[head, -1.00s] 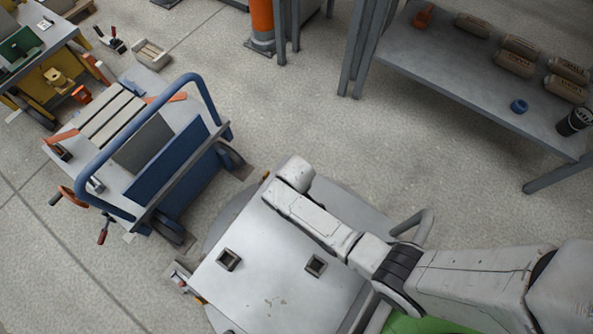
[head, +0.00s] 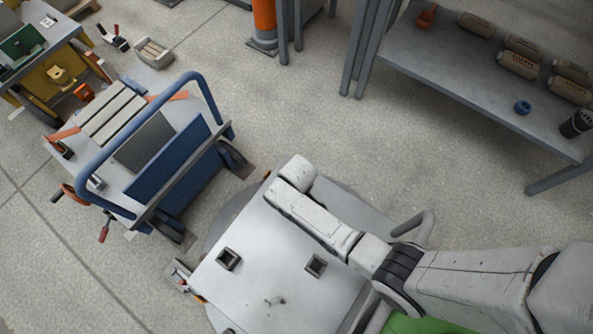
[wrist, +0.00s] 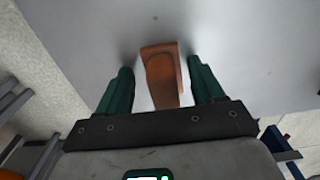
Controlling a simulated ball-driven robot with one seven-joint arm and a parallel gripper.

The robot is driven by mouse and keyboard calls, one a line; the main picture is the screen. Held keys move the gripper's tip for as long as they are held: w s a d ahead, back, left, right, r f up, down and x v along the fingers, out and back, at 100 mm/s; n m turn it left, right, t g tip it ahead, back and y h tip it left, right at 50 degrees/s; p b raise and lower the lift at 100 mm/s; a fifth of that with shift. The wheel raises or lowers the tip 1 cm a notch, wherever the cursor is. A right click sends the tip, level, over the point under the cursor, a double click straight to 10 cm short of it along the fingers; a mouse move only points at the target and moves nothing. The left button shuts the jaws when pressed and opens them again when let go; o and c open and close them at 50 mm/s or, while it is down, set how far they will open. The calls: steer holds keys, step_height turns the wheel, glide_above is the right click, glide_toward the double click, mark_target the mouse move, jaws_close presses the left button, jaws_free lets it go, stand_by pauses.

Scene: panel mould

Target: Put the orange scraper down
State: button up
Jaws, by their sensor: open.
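The orange scraper (wrist: 162,78) shows in the wrist view as an orange-brown piece against a smooth grey surface (wrist: 240,45). My gripper (wrist: 160,68) is open, with one green finger on each side of the scraper. A narrow gap shows between each finger and the scraper. I cannot tell whether the scraper rests fully on the surface. In the head view my arm hides the gripper, and I cannot make out the held-side scraper there.
In the head view a blue-handled cart (head: 165,165) with slats stands at left. A grey bench (head: 450,75) at upper right bears several brown rolls, a blue ring (head: 522,107), a black cup (head: 577,123) and an orange item (head: 427,16).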

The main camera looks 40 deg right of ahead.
step_height(320, 180, up, 12)
steer(key=p, duration=0.4)
steer(key=shift+a, duration=0.15)
steer(key=s+d+r+m, duration=0.2)
steer(key=s+d+r, duration=0.1)
steer(key=s+r, duration=0.4)
steer(key=s+d+r+m+t, duration=0.1)
steer(key=s+d+r, duration=0.3)
steer(key=s+r, duration=0.4)
steer(key=shift+s+d+m, duration=0.3)
steer(key=shift+s+m, duration=0.2)
steer(key=shift+s, duration=0.1)
